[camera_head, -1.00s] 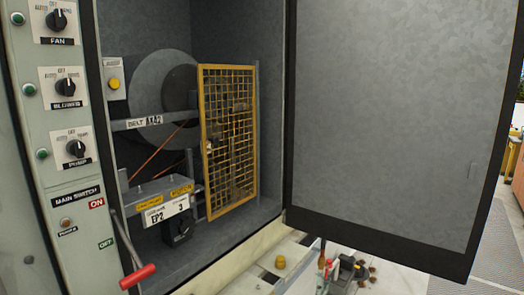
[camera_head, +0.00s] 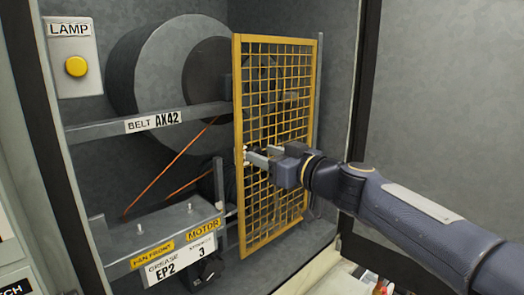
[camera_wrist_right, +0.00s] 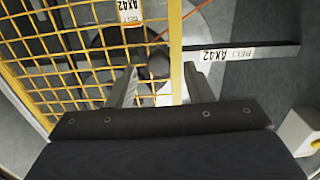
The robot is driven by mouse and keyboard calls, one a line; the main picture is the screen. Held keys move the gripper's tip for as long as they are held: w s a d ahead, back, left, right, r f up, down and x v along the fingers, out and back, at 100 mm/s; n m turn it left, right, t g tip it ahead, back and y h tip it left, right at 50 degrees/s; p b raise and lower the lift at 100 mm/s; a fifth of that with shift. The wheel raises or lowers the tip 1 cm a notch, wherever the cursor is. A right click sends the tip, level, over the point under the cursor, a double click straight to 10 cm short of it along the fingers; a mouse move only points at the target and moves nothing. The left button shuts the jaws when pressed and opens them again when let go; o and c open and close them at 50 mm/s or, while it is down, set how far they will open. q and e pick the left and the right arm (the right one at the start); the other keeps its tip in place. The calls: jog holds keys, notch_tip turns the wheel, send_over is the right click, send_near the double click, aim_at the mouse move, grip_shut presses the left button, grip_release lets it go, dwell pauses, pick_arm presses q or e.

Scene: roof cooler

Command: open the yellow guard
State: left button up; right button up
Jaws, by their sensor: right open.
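The yellow guard (camera_head: 272,130) is a mesh panel in a yellow frame, upright inside the grey cabinet. Its far right side is beside a grey post (camera_head: 316,90). My right gripper (camera_head: 252,155) is at the left edge of the guard, about mid-height, near a small light-coloured part on the frame. In the right wrist view my gripper (camera_wrist_right: 160,88) is open, its two fingers apart on either side of the guard's yellow edge bar (camera_wrist_right: 175,45). A dark round knob (camera_wrist_right: 158,66) shows between the fingers. Contact cannot be told. My left gripper is not in view.
A large grey wheel (camera_head: 150,70) and an orange belt (camera_head: 165,170) are left of the guard. The motor box (camera_head: 150,235) stands below. The open cabinet door (camera_head: 430,90) is at right.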

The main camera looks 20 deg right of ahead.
jog(key=shift+w+a, duration=0.15)
jog(key=shift+w, duration=0.55)
grip_shut()
jog(key=shift+s+f, duration=0.1)
